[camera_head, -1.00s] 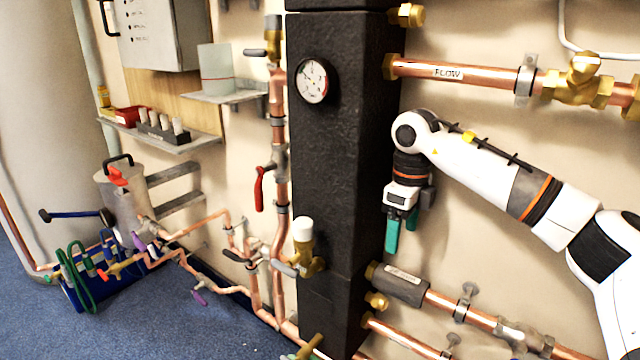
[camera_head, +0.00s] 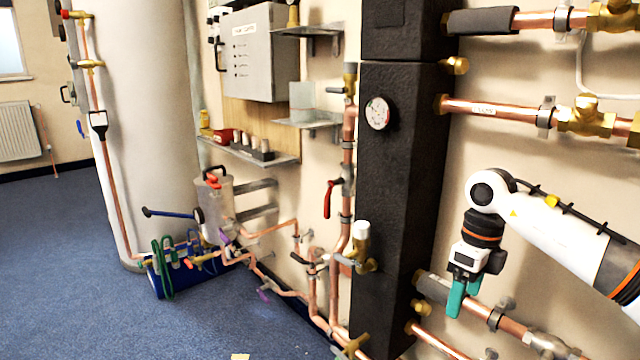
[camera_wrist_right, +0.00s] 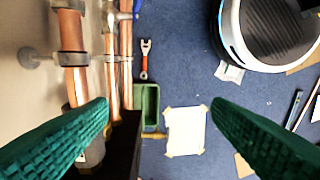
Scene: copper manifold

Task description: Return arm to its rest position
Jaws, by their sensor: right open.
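My right gripper (camera_head: 463,296) has green fingers and hangs pointing down in the head view, in front of the copper pipes to the right of the black insulated column (camera_head: 398,190). In the right wrist view its two green fingers (camera_wrist_right: 160,112) are spread wide apart, with nothing between them. Beneath them lie the blue floor and a pale sheet (camera_wrist_right: 186,131). My white right arm comes in from the right. My left gripper is not in either view.
Copper pipes with brass valves (camera_head: 585,115) run along the wall at the right. A red-handled valve (camera_head: 328,198) and a gauge (camera_head: 378,113) are at the column. A green tray (camera_wrist_right: 146,104) and a wrench (camera_wrist_right: 145,59) lie below. Blue floor (camera_head: 60,250) is clear at left.

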